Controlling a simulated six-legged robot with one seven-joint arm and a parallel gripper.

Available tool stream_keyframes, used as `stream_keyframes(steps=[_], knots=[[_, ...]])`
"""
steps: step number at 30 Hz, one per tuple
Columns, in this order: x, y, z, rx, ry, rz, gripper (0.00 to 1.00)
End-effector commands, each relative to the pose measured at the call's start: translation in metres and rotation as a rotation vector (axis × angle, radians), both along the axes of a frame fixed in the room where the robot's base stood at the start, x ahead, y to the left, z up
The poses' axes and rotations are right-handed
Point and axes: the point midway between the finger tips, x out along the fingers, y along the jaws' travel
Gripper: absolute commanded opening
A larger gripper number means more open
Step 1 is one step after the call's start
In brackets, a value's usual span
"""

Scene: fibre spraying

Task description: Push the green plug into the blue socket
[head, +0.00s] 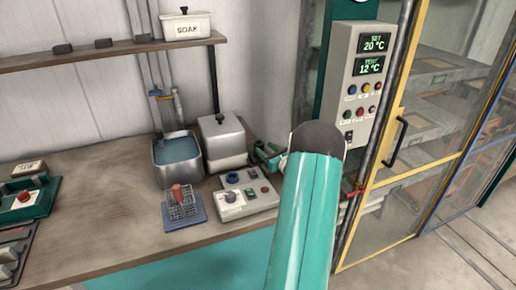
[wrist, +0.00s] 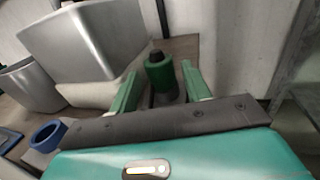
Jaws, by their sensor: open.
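The green plug (wrist: 160,74) is a short green cylinder with a dark top, in the upper middle of the wrist view. My gripper (wrist: 159,82) is open, with one green finger on each side of the plug. I cannot tell whether either finger touches it. In the head view my gripper (head: 268,157) is by the back right of the bench, largely behind my arm, and the plug cannot be clearly told from the fingers. The blue socket (head: 232,178) is a ring on the light control box; it also shows at the wrist view's lower left (wrist: 47,134), apart from my gripper.
A metal lidded box (head: 223,142) stands just left of my gripper, beside a water basin (head: 178,155). The control box (head: 248,197) is in front of them, with a wire rack (head: 183,207) to its left. A yellow-framed door (head: 385,150) is at right.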

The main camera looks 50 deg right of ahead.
Motion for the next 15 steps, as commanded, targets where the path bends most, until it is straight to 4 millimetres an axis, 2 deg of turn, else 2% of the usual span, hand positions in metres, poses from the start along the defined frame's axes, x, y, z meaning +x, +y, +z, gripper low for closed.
stream_keyframes(steps=[3,8,15], knots=[[0.015,-0.003,0.0,0.0,0.0,0.001,0.48],[0.027,-0.006,0.0,-0.001,-0.001,0.001,0.48],[0.063,-0.015,-0.002,0.0,-0.001,0.002,0.48]])
